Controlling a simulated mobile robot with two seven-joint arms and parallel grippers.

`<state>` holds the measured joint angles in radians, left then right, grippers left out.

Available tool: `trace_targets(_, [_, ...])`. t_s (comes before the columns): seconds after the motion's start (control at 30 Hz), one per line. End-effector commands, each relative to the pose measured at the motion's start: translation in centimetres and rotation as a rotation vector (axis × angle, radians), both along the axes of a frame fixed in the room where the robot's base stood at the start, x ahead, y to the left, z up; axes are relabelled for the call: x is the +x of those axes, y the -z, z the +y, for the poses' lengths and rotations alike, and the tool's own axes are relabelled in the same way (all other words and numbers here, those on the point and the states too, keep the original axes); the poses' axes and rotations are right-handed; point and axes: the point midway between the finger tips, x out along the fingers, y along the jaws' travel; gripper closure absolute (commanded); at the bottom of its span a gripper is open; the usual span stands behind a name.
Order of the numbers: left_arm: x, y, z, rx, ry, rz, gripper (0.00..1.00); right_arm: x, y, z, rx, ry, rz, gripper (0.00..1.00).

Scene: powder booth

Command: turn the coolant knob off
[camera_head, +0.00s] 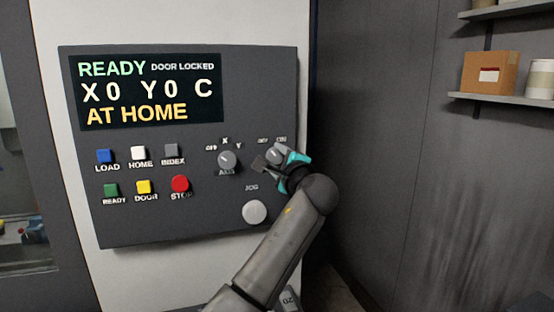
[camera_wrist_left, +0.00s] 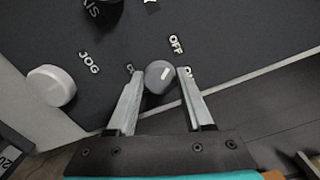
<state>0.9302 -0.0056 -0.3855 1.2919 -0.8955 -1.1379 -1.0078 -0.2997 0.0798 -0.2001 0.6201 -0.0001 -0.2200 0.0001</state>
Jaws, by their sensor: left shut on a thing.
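The coolant knob (camera_head: 273,155) is a small round grey knob at the right of the dark control panel, mostly covered by my left gripper (camera_head: 272,160) in the head view. In the left wrist view the knob (camera_wrist_left: 160,76) sits between the two fingertips of my left gripper (camera_wrist_left: 161,73), which is shut on it. A short white mark on the knob slants toward the side with the OFF and ON labels. My right gripper is not in view.
The axis knob (camera_head: 227,161) is just left of my gripper, and the pale jog knob (camera_head: 255,212) is below it. Coloured buttons and a red stop button (camera_head: 180,184) are further left. A shelf with a cardboard box (camera_head: 489,72) is at the right.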

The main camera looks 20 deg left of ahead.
Motion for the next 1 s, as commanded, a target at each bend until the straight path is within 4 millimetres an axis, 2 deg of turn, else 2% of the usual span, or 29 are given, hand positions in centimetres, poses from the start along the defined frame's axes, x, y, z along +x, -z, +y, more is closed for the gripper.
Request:
trace_targets(0.03, [0.0,0.1,0.0,-0.004,0.001,0.001,0.46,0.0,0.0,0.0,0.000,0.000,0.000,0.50])
trace_targets(0.3, [0.0,0.0,0.0,-0.002,0.001,0.001,0.19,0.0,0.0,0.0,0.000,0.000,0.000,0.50])
trace_targets(0.67, [-0.4,0.0,-0.4,0.000,0.003,-0.002,0.19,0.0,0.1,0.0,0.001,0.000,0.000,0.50])
trace_targets(0.87, [-2.4,0.1,-1.7,-0.002,0.003,-0.003,0.19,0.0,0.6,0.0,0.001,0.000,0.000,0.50])
trace_targets(1.0, [-4.4,0.2,-3.1,-0.004,0.004,-0.001,0.19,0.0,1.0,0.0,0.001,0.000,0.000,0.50])
